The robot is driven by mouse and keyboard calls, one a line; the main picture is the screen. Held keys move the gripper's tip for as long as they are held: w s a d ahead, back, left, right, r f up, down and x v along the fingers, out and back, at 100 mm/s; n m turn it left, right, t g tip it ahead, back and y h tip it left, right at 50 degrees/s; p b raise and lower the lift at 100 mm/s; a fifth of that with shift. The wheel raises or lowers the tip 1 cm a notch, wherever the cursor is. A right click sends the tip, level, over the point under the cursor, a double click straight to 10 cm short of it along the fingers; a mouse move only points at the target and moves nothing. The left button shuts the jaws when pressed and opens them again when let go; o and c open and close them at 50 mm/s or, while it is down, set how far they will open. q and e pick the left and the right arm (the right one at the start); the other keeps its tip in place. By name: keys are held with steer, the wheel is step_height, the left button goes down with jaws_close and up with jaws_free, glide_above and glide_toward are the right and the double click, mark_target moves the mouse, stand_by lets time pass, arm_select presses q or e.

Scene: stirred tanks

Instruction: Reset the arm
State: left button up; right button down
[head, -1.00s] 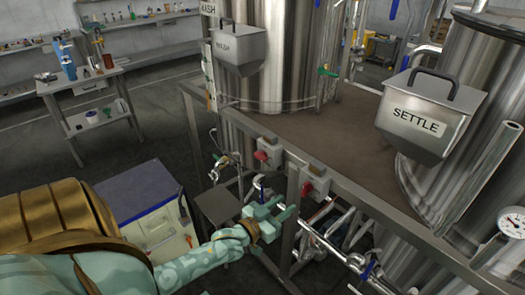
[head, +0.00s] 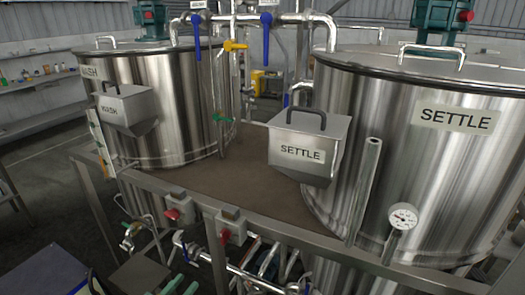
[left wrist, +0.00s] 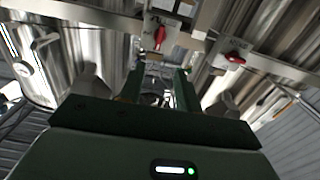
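My left gripper (head: 178,286) shows only as green fingertips at the bottom edge of the head view, below the frame rail. In the left wrist view the gripper (left wrist: 159,88) has its two green fingers apart, with pipes seen between them and nothing clearly held. Two grey switch boxes with red handles are above it, one red handle (head: 172,214) on the left and another red handle (head: 225,236) on the right. They also show in the left wrist view, as one red handle (left wrist: 159,37) and another red handle (left wrist: 235,58). My right gripper is out of view.
A steel WASH tank (head: 165,75) and a larger SETTLE tank (head: 400,110) stand on a brown deck (head: 235,175). A SETTLE hopper (head: 305,150) and a WASH hopper (head: 125,108) hang at their fronts. Pipes and valves crowd the space under the deck rail (head: 290,235).

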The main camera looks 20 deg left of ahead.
arm_select(q)
steer(key=s+f+m+g+y, duration=0.1)
steer(key=s+f+g, duration=0.4)
steer(key=f, duration=0.5)
steer(key=s+f+g+b, duration=0.1)
steer(key=s+f+g, duration=0.1)
steer(key=s+f, duration=0.65)
steer(key=s+f+m+g+y, duration=0.1)
steer(key=s+f+g, duration=0.3)
steer(key=f, duration=0.7)
steer(key=s+d+f+g, duration=0.2)
steer(key=s+d+f, duration=0.1)
steer(key=s, duration=0.3)
steer(key=s+d+f+g+b, duration=0.1)
steer(key=s+d+f+g, duration=0.1)
steer(key=s+d+f, duration=0.1)
steer(key=s+d+f+m+g+b, duration=0.1)
steer(key=s+d+f, duration=0.3)
steer(key=s, duration=0.4)
steer(key=shift+s+f+g+h, duration=0.4)
steer(key=shift+f+g, duration=0.2)
steer(key=shift+f, duration=0.2)
steer(key=shift+w, duration=0.1)
